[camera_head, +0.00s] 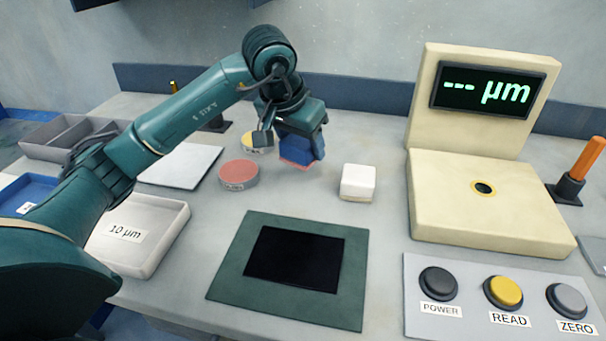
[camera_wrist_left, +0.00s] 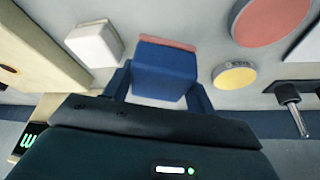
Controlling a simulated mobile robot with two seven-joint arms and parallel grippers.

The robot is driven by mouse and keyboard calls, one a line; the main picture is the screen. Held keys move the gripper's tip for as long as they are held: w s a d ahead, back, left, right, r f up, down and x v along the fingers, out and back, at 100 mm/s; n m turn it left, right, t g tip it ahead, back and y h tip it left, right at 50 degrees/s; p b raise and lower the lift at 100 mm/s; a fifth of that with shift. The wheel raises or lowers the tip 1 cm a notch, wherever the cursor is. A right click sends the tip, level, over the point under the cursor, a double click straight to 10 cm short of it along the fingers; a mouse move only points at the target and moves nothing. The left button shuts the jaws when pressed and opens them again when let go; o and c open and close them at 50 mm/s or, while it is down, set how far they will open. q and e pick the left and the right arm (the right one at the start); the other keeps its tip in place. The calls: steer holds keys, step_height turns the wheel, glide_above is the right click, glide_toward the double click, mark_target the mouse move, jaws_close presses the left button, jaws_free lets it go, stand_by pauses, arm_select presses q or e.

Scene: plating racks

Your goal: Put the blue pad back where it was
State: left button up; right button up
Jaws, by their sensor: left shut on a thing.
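The blue pad (camera_head: 313,150) is a blue block with a pinkish layer along its lower edge. It is between the fingers of my left gripper (camera_head: 301,146), which is shut on it, behind and left of the white block. In the left wrist view the blue pad (camera_wrist_left: 164,72) sits between the two dark fingers of the left gripper (camera_wrist_left: 158,85), its pinkish edge at the far side. I cannot tell whether its underside touches the table. My right gripper is not in view.
A white block (camera_head: 358,182), a red disc (camera_head: 239,175) and a yellow disc (camera_head: 250,142) stand close by. A dark green mat (camera_head: 228,275) lies in front. The cream gauge (camera_head: 490,205) shows "--- µm" at right. A "10 µm" tray (camera_head: 172,228) is at left.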

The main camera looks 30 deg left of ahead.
mark_target(292, 146)
arm_select(q)
steer(key=shift+f, duration=2.95)
steer(key=shift+f, duration=0.2)
steer(key=o, duration=1)
steer(key=shift+c, duration=0.2)
steer(key=shift+r, duration=0.1)
steer(key=shift+r, duration=0.3)
steer(key=v, duration=1.1)
steer(key=shift+s+r, duration=0.2)
steer(key=shift+r, duration=0.05)
